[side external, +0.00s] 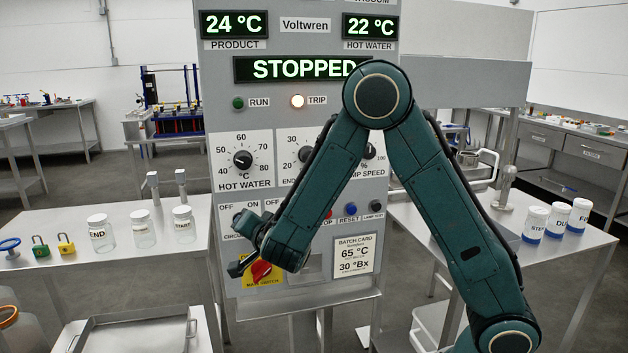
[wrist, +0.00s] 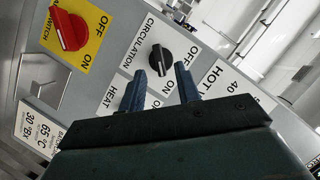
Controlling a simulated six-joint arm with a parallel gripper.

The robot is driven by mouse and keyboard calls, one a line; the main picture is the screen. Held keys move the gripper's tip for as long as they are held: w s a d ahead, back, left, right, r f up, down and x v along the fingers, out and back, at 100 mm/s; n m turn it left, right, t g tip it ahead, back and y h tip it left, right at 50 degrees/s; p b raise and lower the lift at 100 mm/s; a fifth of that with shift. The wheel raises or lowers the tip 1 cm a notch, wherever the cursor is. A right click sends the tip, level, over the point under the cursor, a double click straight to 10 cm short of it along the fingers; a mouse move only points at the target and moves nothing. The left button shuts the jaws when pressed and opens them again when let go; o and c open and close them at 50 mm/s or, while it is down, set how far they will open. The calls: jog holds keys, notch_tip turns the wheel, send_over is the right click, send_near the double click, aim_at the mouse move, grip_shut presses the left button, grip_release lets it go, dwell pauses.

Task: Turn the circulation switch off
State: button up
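The circulation switch (wrist: 159,58) is a black knob on a white plate lettered CIRCULATION, with OFF and ON beside it. In the side view my gripper (side external: 238,246) is at the panel's lower left, and my arm hides the knob there.
The red main switch (side external: 261,270) on its yellow plate is close below my gripper. The HEAT switch plate (wrist: 112,98) lies beside the circulation plate. The display (side external: 304,69) reads STOPPED and the TRIP lamp (side external: 297,101) is lit. Jars (side external: 143,229) stand on the left table.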

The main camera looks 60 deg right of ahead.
jog(key=shift+x, duration=1.6)
grip_shut()
